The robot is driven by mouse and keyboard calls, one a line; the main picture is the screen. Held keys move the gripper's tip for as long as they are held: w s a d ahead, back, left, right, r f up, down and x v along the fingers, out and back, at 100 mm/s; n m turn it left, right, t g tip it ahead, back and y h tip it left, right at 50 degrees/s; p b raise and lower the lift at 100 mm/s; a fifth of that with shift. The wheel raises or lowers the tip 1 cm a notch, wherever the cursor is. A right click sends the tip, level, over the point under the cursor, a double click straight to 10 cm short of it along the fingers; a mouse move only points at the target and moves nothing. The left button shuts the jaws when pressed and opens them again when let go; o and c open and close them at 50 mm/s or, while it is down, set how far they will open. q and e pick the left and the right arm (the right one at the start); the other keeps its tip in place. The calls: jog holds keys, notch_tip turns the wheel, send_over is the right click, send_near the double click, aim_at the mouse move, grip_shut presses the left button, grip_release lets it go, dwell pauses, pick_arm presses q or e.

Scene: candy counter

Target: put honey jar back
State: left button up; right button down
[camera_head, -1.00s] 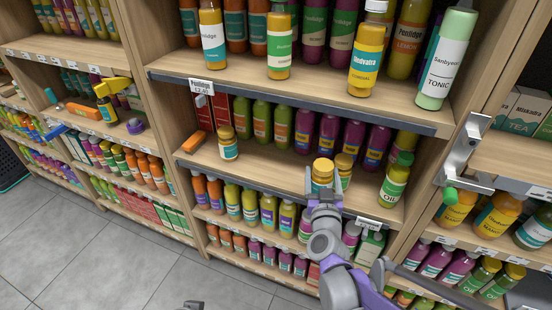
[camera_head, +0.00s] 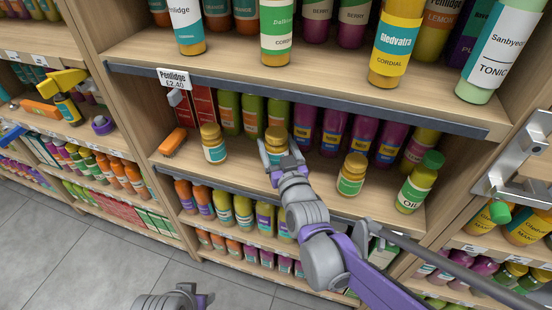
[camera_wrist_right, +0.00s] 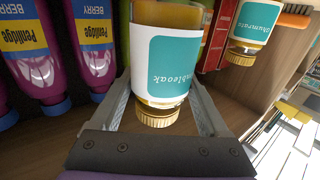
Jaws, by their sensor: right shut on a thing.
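My right gripper (camera_head: 277,150) is shut on a honey jar with a gold lid and teal-and-white label (camera_head: 276,134), over the middle shelf. The wrist view shows the same honey jar (camera_wrist_right: 168,60) between the two fingers, lid toward the palm. Its base is out of sight, so I cannot tell whether it touches the shelf. A similar teal-labelled jar (camera_head: 213,145) stands to its left, and a green-labelled jar (camera_head: 352,175) to its right. My left gripper (camera_head: 185,297) is partly in view at the bottom edge; its jaw state is unclear.
Green and purple bottles (camera_head: 331,132) stand in a row behind the held jar. A green-capped oil bottle (camera_head: 418,182) is at the right, and an orange object (camera_head: 173,141) at the left. The upper shelf edge (camera_head: 290,98) overhangs. Bare shelf (camera_head: 238,168) lies between the jars.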

aim_at(277, 157)
jog(key=shift+w+f+b, duration=0.1)
jog(key=shift+f+b, duration=0.5)
jog(key=shift+f, duration=1.4)
jog(key=shift+f, duration=0.2)
grip_release()
jog(key=shift+r, duration=0.2)
jog(key=shift+s, duration=0.35)
jog(key=p+v, duration=0.2)
jog(key=v, duration=0.9)
jog(key=s+d+f+m+g+h, duration=0.1)
jog(key=s+d+f+g+h, duration=0.1)
jog(key=s+d+f+g, duration=0.4)
jog(key=s+d+f+m+g+h, duration=0.2)
jog(key=s+d+f+g, duration=0.4)
jog(key=s, duration=0.8)
jog(key=d+f+h, duration=0.1)
jog(key=d+f, duration=0.1)
jog(key=shift+d+g, duration=0.35)
jog(key=shift+g, duration=0.05)
